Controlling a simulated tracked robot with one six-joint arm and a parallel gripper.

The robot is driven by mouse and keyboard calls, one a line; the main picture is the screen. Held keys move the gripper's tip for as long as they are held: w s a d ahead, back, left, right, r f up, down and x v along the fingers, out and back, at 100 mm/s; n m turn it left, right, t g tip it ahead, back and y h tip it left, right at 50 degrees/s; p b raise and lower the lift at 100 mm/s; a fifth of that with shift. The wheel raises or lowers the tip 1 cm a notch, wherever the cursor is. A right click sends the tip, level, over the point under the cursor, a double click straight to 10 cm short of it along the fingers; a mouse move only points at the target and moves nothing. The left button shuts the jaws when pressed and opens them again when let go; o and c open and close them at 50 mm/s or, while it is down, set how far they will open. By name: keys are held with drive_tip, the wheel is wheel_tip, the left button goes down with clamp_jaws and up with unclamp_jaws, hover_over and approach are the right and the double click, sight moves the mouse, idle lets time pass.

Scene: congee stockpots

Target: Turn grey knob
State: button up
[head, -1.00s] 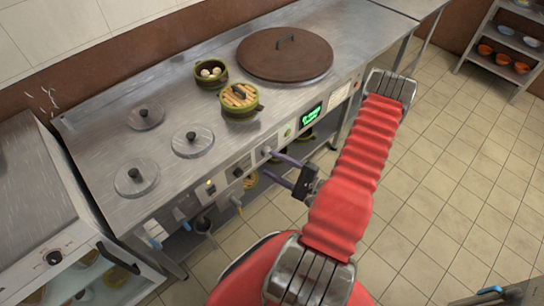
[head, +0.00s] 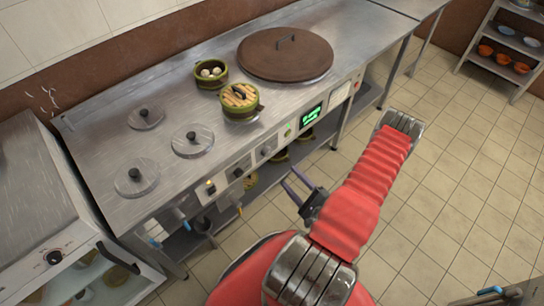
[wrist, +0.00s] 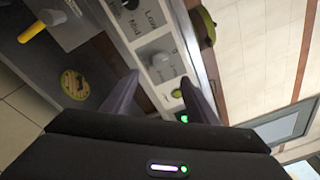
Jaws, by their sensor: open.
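The grey knob (head: 267,150) sits on the front panel of the steel stove, left of the green-lit display. In the wrist view the grey knob (wrist: 161,61) shows just beyond and between my fingertips, beside a printed label. My gripper (head: 293,184) is open and empty, out in front of the panel and apart from the knob. Its two dark purple fingers also show in the wrist view (wrist: 160,82). The way the knob points is too small to read.
The green display (head: 311,114) is to the right. A yellow-handled tool (wrist: 37,26) hangs at the panel. A steamer basket (head: 240,102) and a big brown lid (head: 285,54) are on top.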

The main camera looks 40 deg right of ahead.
sight(268, 154)
drive_tip(key=shift+w+d, duration=0.2)
drive_tip(key=shift+w, duration=2.05)
drive_tip(key=shift+w+d, duration=0.25)
drive_tip(key=shift+w, duration=2)
drive_tip(key=shift+w+d, duration=0.2)
drive_tip(key=shift+w, duration=2.05)
